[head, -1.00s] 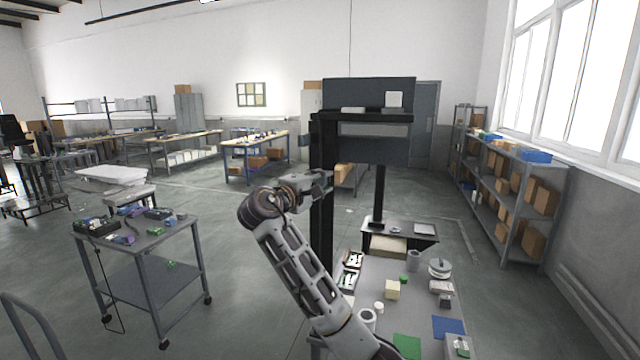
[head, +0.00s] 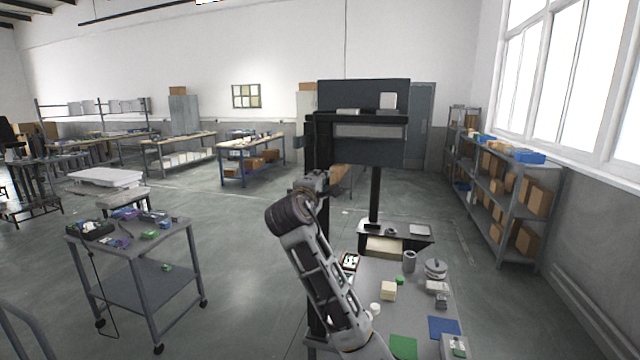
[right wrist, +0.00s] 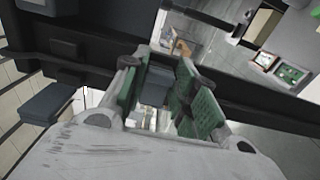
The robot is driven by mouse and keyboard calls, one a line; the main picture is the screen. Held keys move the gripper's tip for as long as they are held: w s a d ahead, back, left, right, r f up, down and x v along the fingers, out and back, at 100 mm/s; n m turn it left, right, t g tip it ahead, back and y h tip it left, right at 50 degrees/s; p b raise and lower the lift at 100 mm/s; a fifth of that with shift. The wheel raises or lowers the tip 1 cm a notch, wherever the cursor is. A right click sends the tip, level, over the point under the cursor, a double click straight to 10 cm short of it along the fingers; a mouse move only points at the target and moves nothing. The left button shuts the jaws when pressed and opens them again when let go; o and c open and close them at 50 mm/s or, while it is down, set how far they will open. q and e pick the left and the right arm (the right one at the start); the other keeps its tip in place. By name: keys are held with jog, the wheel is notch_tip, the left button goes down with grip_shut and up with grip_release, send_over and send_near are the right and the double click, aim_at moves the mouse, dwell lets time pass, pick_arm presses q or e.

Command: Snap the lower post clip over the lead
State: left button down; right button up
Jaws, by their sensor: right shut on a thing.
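The black post (head: 318,235) stands upright at the bench's left side and runs across the right wrist view as a dark bar (right wrist: 265,112). My right gripper (head: 308,184) is at the post, partly hidden behind its own wrist. In the right wrist view its green-padded fingers (right wrist: 160,77) are shut on a dark grey block (right wrist: 155,88), which looks like the lower post clip. A similar grey block (right wrist: 45,103) sits beside the post, apart from the fingers. I cannot make out the lead or whether the clip is around it. My left gripper is not in view.
A cart (head: 125,240) is at left, with open floor between.

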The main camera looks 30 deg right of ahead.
jog(key=shift+f, duration=0.1)
jog(key=o, duration=1)
jog(key=v, duration=1.2)
dwell(0.5)
